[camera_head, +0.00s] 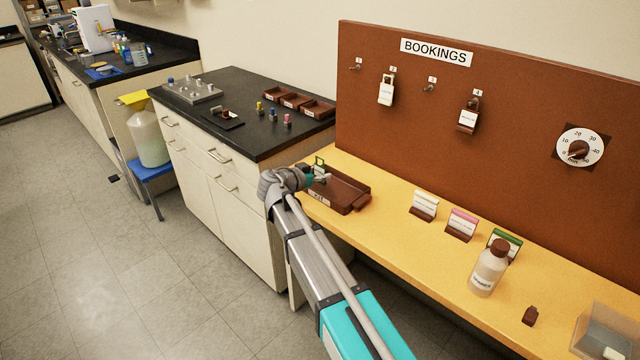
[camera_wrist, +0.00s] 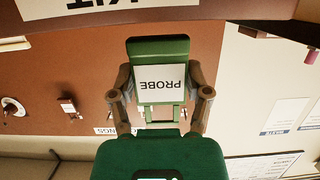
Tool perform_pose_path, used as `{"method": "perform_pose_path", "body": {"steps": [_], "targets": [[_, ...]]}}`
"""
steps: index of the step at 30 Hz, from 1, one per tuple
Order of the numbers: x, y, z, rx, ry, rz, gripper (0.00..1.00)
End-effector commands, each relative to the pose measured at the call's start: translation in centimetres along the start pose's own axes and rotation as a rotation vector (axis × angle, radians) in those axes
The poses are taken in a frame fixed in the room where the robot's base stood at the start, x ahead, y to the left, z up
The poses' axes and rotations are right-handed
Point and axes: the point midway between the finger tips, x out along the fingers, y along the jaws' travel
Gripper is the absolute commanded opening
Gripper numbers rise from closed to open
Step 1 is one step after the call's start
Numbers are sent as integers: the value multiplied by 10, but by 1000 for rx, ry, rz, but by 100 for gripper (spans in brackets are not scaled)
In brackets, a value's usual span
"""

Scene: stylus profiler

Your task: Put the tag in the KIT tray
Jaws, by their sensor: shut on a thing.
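The tag, green with a white PROBE label, is held between the two fingers of my gripper (camera_wrist: 160,80); it fills the middle of the wrist view (camera_wrist: 158,47). In the head view the tag (camera_head: 319,165) is small and green, at my gripper (camera_head: 317,176), over the left end of the brown KIT tray (camera_head: 349,188). The tray stands on the left end of the yellow bench. Its KIT label and edge (camera_wrist: 230,11) show along the top of the wrist view. I cannot tell whether the tag touches the tray.
The BOOKINGS board (camera_head: 500,130) with numbered hooks and two hanging tags stands behind the bench (camera_head: 400,235). Several card stands, a bottle (camera_head: 489,268) and a clear box (camera_head: 605,335) are to the right. A black-topped cabinet (camera_head: 240,140) with small trays stands at left.

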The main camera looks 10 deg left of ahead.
Motion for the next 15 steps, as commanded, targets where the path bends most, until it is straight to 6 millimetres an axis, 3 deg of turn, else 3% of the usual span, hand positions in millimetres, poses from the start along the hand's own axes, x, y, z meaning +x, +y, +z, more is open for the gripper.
{"method": "perform_pose_path", "body": {"steps": [15], "targets": [[15,-5,30,0,0,1,2]]}}
